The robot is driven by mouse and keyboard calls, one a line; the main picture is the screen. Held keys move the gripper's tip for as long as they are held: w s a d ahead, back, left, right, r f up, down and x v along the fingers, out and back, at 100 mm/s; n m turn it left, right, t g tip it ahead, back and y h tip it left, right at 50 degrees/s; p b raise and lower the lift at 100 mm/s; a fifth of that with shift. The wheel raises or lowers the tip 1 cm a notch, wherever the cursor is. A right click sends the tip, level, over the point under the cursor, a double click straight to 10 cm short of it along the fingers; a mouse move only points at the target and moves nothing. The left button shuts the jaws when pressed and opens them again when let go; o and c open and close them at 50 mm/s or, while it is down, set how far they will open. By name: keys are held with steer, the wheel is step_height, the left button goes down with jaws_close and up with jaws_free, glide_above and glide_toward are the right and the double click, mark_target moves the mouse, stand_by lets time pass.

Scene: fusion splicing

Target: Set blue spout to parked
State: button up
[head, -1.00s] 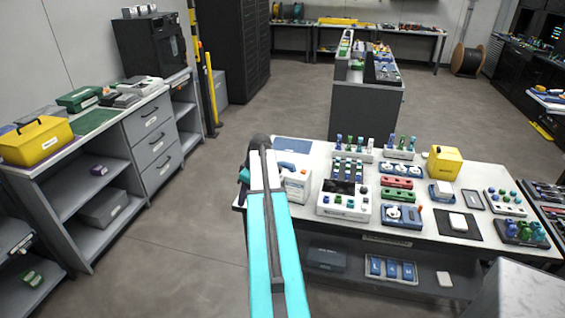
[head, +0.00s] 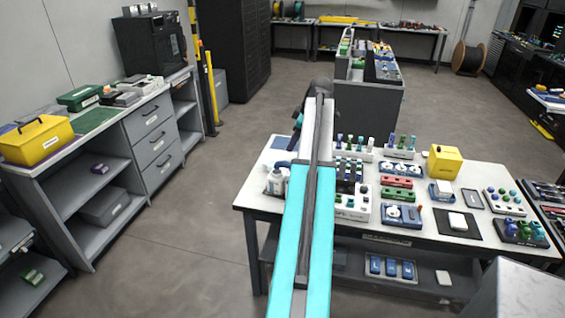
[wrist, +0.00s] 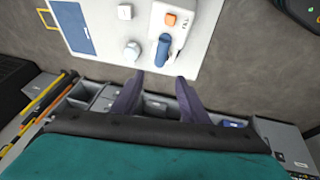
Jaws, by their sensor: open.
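A blue spout (wrist: 163,50) shows in the wrist view on a white dispenser (wrist: 183,30) that has an orange button (wrist: 170,19). The spout's blue end points toward the lower part of that picture. My gripper (wrist: 160,78) is open and empty, with its two dark fingers apart just below the spout's end in the picture. The gap between fingers and spout cannot be judged exactly.
In the wrist view a round white cap (wrist: 132,50), a small white box (wrist: 125,12) and a blue pad (wrist: 72,25) lie beside the dispenser. The white table (head: 258,192) holds several splicing parts rightward.

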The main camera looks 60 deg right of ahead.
mark_target(285, 166)
steer(key=shift+f, duration=0.15)
steer(key=shift+p+x, duration=2.15)
steer(key=shift+x, duration=4.65)
jaws_close()
